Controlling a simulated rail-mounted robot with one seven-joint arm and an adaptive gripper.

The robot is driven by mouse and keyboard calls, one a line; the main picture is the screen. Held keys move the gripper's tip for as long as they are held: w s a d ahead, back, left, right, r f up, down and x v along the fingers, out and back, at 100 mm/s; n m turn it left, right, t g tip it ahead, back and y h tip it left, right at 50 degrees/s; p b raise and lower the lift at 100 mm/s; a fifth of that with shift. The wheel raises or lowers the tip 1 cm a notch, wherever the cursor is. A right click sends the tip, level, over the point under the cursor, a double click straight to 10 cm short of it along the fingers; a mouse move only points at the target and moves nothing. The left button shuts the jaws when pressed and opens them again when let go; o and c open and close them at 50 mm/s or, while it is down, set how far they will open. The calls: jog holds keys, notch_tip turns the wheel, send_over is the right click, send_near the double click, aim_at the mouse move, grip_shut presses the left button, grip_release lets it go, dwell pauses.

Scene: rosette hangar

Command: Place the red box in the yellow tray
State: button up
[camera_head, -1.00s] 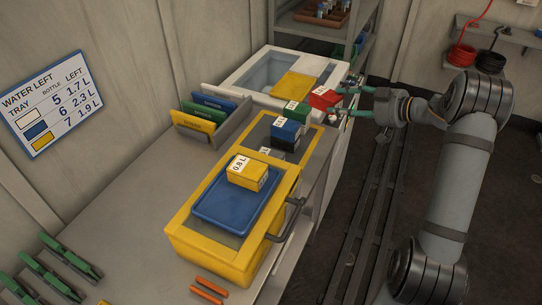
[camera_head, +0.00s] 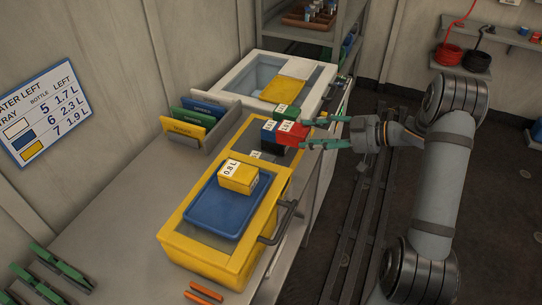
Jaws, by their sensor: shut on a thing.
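My gripper (camera_head: 311,132) has its green fingers shut on the red box (camera_head: 290,137), which has a white label on top. The red box is held beside the dark box with a blue top (camera_head: 268,130) and in front of the green box (camera_head: 287,111); I cannot tell whether it touches them. A flat yellow piece (camera_head: 283,90), perhaps the yellow tray, lies in the white-rimmed unit at the back. A yellow panel (camera_head: 184,131) stands upright in the rack at left. A blue tray (camera_head: 205,211) holds a yellow box (camera_head: 239,177) labelled 0.8 L.
The blue tray lies on a yellow-framed case (camera_head: 191,249) with a handle (camera_head: 283,222) on its right side. The grey rack (camera_head: 219,137) holds blue, green and yellow panels. Green clips (camera_head: 60,262) and orange sticks (camera_head: 205,291) lie in front. The counter (camera_head: 110,215) at left is largely bare.

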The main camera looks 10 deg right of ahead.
jog(key=w+a+f, duration=0.1)
jog(key=a+f, duration=0.2)
jog(key=w+a+f+p, duration=0.1)
jog(key=a+f, duration=0.2)
jog(key=w+a+f+p, duration=0.1)
jog(key=w+a+f, duration=0.1)
jog(key=a+f, duration=0.1)
jog(key=shift+f, duration=0.3)
jog(key=o, duration=1.2)
jog(key=shift+f, duration=0.1)
jog(key=shift+o, duration=0.6)
jog(key=shift+o, duration=0.4)
